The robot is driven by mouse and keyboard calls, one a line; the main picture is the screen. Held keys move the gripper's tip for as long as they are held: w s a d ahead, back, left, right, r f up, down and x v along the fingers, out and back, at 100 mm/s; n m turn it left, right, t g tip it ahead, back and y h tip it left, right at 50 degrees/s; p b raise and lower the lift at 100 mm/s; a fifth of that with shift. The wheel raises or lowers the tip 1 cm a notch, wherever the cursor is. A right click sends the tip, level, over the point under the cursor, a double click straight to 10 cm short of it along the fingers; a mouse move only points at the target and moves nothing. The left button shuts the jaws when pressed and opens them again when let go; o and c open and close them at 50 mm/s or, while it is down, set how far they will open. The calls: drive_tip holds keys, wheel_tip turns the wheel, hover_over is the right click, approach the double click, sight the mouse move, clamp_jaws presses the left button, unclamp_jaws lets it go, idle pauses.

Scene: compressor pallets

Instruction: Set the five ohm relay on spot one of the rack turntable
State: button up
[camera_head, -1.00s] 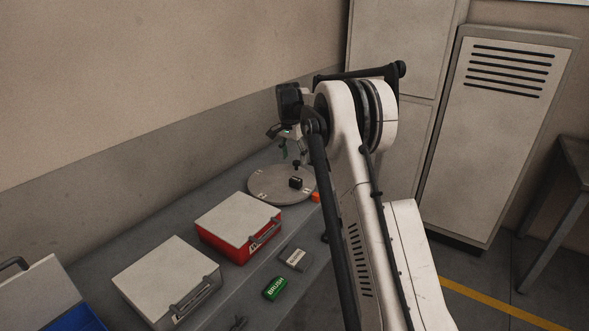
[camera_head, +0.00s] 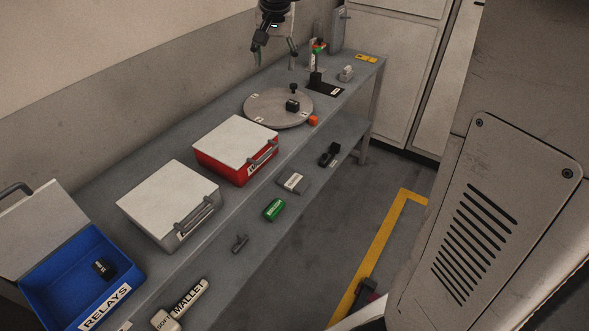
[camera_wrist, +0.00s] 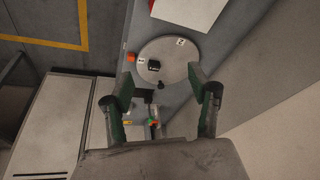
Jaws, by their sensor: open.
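The rack turntable (camera_head: 262,112) is a round grey disc on the bench with small white spot tags and a black knob. A small black block, seemingly a relay (camera_head: 292,106), sits on its right side; the wrist view also shows it (camera_wrist: 154,65), near a tag. Another small black relay (camera_head: 102,268) lies in the open blue box (camera_head: 62,308) labelled RELAYS. I cannot read the ohm marking on either one. My gripper (camera_head: 275,55) is open and empty, raised above the bench behind the turntable. Its green-padded fingers (camera_wrist: 165,92) stand wide apart in the wrist view.
A closed red case (camera_head: 238,140) and a closed grey case (camera_head: 165,190) stand between the blue box and turntable. An orange block (camera_head: 313,120) is at the turntable's edge. A mallet (camera_head: 180,305), green brush item (camera_head: 274,209) and black stand (camera_head: 318,85) are also around.

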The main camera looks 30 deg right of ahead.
drive_tip(key=s+a+n+t, duration=0.1)
drive_tip(key=s+a+n, duration=0.15)
drive_tip(key=s, duration=0.55)
drive_tip(key=s+a+n+t, duration=0.1)
drive_tip(key=s+a, duration=0.3)
drive_tip(key=s, duration=0.5)
drive_tip(key=s+a+f+n, duration=0.1)
drive_tip(key=s+f, duration=0.3)
drive_tip(key=s, duration=0.2)
drive_tip(key=s+a+f+n+t+y, duration=0.1)
drive_tip(key=s+a+f+n, duration=0.1)
drive_tip(key=s+f, duration=0.2)
drive_tip(key=s, duration=0.2)
drive_tip(key=shift+s+a+t, duration=0.15)
drive_tip(key=shift+s+t, duration=0.15)
drive_tip(key=shift+s, duration=0.1)
drive_tip(key=shift+f+b, duration=0.45)
drive_tip(key=shift+b, duration=0.05)
